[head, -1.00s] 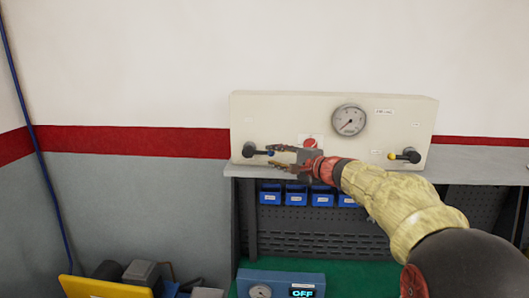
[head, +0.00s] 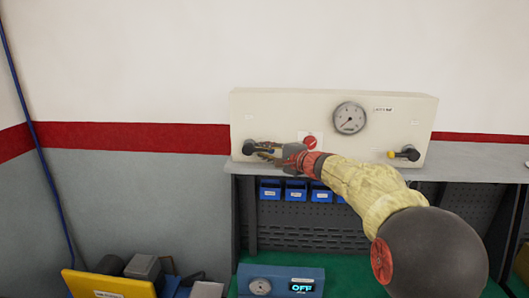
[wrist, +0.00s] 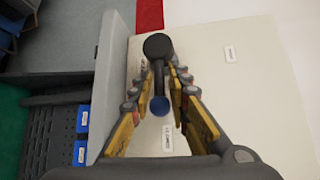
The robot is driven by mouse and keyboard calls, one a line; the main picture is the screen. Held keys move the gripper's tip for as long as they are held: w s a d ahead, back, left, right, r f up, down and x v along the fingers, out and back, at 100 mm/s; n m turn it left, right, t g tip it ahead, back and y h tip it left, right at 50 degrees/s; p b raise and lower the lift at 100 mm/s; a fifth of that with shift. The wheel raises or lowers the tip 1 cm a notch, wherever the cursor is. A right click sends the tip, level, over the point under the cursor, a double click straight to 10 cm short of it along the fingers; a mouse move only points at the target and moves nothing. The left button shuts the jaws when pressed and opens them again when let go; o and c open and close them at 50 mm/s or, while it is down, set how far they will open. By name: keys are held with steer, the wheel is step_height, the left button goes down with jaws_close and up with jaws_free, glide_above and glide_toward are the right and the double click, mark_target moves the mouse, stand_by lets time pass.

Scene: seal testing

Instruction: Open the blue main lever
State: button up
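The blue main lever is a dark handle with a round black hub (wrist: 158,46) and a blue tip (wrist: 159,105). It sits at the left of the cream panel (head: 290,108); in the head view its dark hub (head: 249,147) shows, and my fingers partly cover the handle. My gripper (head: 262,150) is at the lever. In the wrist view my gripper (wrist: 157,72) has one finger on each side of the handle, with narrow gaps that look clear. The blue tip lies between the fingers, nearer to my palm than the hub.
A second lever with a yellow tip (head: 404,154) is at the panel's right. A gauge (head: 349,118) and a red round button (head: 310,142) are between them. A grey shelf (head: 450,172) runs under the panel, with blue bins (head: 296,190) below it.

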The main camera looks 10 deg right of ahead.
steer(key=shift+f, duration=0.15)
jaws_close()
steer(key=shift+f, duration=0.25)
steer(key=shift+r+n+g+h+p, duration=0.3)
steer(key=shift+r+p, duration=0.15)
steer(key=shift+p, duration=0.25)
